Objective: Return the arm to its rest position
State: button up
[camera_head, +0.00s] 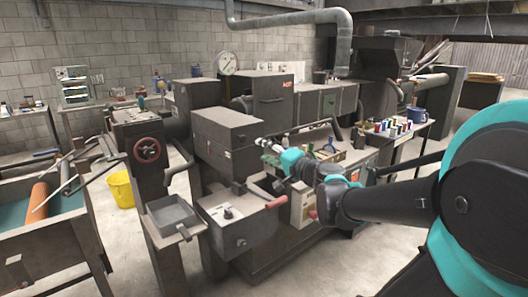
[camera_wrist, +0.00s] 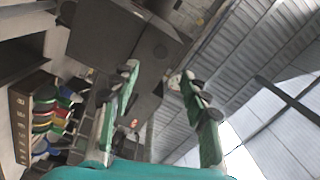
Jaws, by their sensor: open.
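My gripper (camera_wrist: 158,80) shows in the wrist view with its two green-and-grey fingers spread apart and nothing between them. In the head view my gripper (camera_head: 264,143) is small, pointing left in front of the grey machine, and its fingers are hard to make out. My dark and turquoise arm reaches in from the right edge of the head view, extended across the workshop. Beyond the fingers, the wrist view is tilted and shows dark machine housing (camera_wrist: 105,38) and the corrugated roof (camera_wrist: 245,50).
Grey machines (camera_head: 225,135) with levers fill the middle. A yellow bucket (camera_head: 121,189) and an orange roll (camera_head: 39,199) are at the left. Bare concrete floor (camera_head: 340,270) lies at the front.

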jog(key=s+a+f+n+g+h, duration=0.1)
jog(key=s+f+n+g, duration=0.35)
jog(key=f, duration=0.65)
jog(key=s+d+f+n+g+h, duration=0.1)
jog(key=s+d+f+g+h, duration=0.2)
jog(key=s+d+f, duration=0.4)
jog(key=s+d+f+n+g+h, duration=0.1)
jog(key=s+d+f+g+h, duration=0.2)
jog(key=f, duration=0.9)
jog(key=s+d+h, duration=0.3)
jog(key=s+d, duration=0.1)
jog(key=shift+s+d+h, duration=0.3)
jog(key=shift+n, duration=0.25)
